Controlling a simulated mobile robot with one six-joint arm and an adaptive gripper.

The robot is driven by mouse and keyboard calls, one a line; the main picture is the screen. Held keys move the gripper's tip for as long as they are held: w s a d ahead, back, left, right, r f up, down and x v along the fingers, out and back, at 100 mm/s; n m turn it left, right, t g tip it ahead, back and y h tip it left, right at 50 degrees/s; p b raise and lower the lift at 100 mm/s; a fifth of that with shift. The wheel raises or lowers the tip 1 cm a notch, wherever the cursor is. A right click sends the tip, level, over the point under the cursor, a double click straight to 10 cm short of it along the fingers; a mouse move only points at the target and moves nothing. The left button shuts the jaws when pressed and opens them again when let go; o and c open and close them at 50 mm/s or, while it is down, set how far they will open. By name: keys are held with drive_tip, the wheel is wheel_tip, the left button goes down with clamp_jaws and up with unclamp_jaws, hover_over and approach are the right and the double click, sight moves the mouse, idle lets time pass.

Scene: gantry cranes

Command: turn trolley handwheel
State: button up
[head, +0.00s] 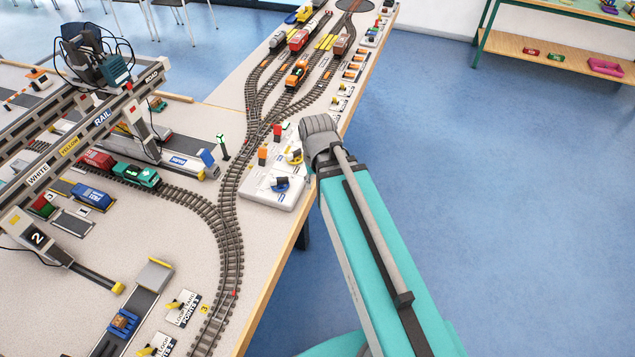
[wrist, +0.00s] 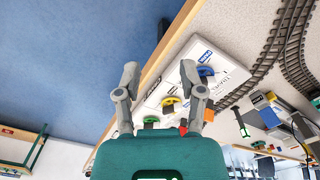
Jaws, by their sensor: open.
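A white control box (head: 263,199) stands at the table's right edge in the head view, with a blue handwheel (head: 281,184) and a yellow handwheel (head: 294,157) on top. The wrist view also shows the blue handwheel (wrist: 205,71), the yellow handwheel (wrist: 170,103) and a green one (wrist: 150,120) on the box. The labels are too small to tell which is the trolley's. My gripper (wrist: 160,72) is open and empty, with its right finger in front of the box and its left over the floor. My arm hides the gripper in the head view.
The gantry crane (head: 95,118) spans the left of the table. Curved railway track (head: 228,215) runs close beside the control box, with a green locomotive (head: 142,175) further left. The blue floor (head: 480,190) to the right is clear.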

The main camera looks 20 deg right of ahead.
drive_tip(key=shift+s, duration=0.3)
drive_tip(key=m, duration=1.3)
hover_over(296, 151)
drive_tip(key=shift+f, duration=0.2)
wheel_tip(296, 151, down, 13)
drive_tip(key=b, duration=1.3)
drive_tip(key=shift+f+b, duration=0.15)
drive_tip(key=shift+b, duration=0.25)
